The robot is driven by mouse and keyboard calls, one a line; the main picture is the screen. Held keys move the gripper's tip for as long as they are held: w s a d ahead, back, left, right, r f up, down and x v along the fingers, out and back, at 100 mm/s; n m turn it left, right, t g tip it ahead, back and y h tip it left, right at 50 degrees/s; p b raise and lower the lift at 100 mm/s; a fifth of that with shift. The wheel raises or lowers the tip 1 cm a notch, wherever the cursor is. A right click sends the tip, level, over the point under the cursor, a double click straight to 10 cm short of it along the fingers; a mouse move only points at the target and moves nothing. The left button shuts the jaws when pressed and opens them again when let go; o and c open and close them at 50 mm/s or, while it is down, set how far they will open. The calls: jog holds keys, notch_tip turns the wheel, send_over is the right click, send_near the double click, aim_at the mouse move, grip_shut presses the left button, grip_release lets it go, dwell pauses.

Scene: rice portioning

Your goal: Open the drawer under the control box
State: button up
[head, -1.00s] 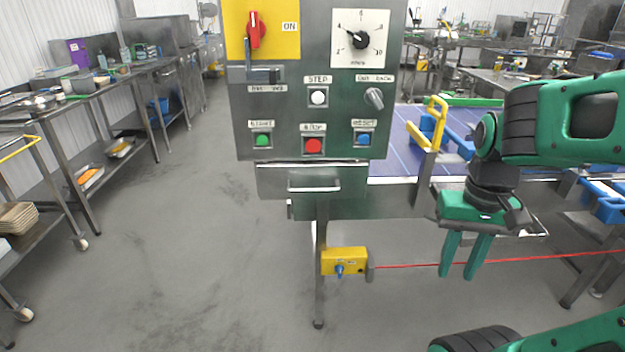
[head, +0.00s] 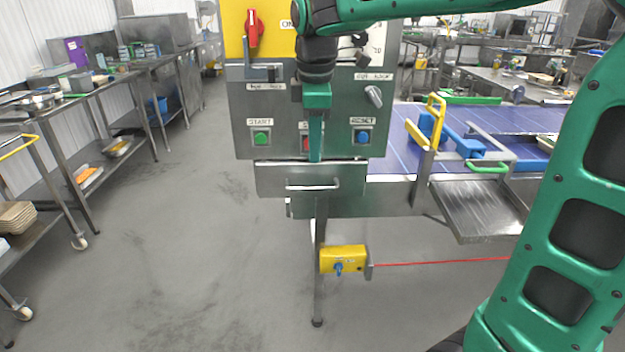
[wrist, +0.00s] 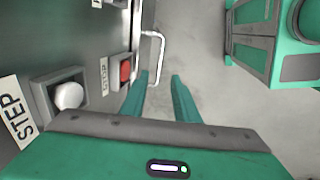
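The control box (head: 285,105) stands upright in the middle of the head view. The closed drawer (head: 270,178) sits right under it, with a bar handle (head: 313,186) on its front. My gripper (head: 316,160) points down in front of the box, its tips a little above the handle in the picture. In the wrist view my gripper (wrist: 160,78) has its two fingers apart with nothing between them. The white handle (wrist: 160,45) lies beyond the fingertips there, not touching them. The red stop button (wrist: 126,71) shows left of the fingers and is partly hidden in the head view.
Left of the box the floor (head: 180,250) is clear. A yellow sensor box (head: 343,259) with a red cord (head: 440,262) hangs low under the drawer. A blue conveyor (head: 400,145) and a metal chute (head: 480,210) lie to the right. The green start button (head: 262,138) is near the drawer.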

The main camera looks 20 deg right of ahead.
aim_at(314, 189)
jog(key=f, duration=0.3)
jog(key=w+f, duration=0.1)
jog(key=f, duration=0.3)
jog(key=w+f, duration=0.1)
jog(key=f, duration=0.2)
jog(key=shift+d+f, duration=0.2)
jog(key=shift+d, duration=0.1)
grip_shut()
